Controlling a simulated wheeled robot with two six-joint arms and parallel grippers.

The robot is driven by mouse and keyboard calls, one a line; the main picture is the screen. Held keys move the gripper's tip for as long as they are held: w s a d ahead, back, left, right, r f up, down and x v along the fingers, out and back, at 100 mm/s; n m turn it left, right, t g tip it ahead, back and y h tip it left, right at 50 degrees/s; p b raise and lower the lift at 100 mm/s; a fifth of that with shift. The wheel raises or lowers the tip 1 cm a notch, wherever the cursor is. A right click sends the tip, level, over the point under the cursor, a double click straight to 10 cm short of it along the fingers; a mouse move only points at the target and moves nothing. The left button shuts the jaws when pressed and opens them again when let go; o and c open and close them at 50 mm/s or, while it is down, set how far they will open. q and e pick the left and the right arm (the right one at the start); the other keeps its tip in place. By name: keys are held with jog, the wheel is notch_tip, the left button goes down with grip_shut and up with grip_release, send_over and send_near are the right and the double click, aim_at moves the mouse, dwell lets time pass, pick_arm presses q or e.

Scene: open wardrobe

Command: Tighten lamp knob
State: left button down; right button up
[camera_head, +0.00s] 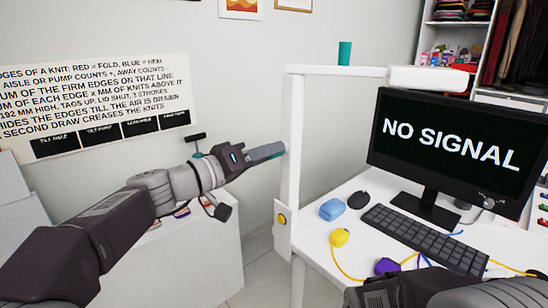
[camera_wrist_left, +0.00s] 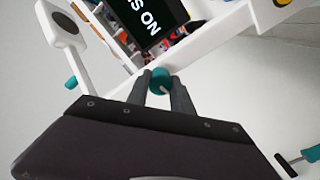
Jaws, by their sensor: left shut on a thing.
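A white desk lamp with an upright post (camera_head: 292,130) and a horizontal arm (camera_head: 335,70) stands at the desk's left edge, with its white head (camera_head: 428,79) at the arm's right end. My left gripper (camera_head: 280,150) reaches the post from the left. In the left wrist view its fingers (camera_wrist_left: 160,88) are shut on a teal knob (camera_wrist_left: 160,76) beside the white post. The fingers hide this knob in the head view. Another teal piece (camera_head: 345,53) stands up on the lamp arm. My right arm shows at the bottom right, but its jaws are out of sight.
A monitor (camera_head: 450,140) reading NO SIGNAL, a keyboard (camera_head: 425,238), a mouse (camera_head: 358,200), a blue block (camera_head: 332,209) and a yellow piece (camera_head: 340,237) with cable occupy the desk (camera_head: 315,250). A text poster (camera_head: 100,108) hangs behind my left arm.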

pick_arm(q)
jog(key=shift+f+m+b, duration=0.15)
jog(key=shift+m+b, duration=0.25)
jog(key=shift+b, duration=0.05)
jog(key=c, duration=1)
grip_release()
jog(key=shift+c, duration=0.2)
jog(key=shift+c, duration=0.4)
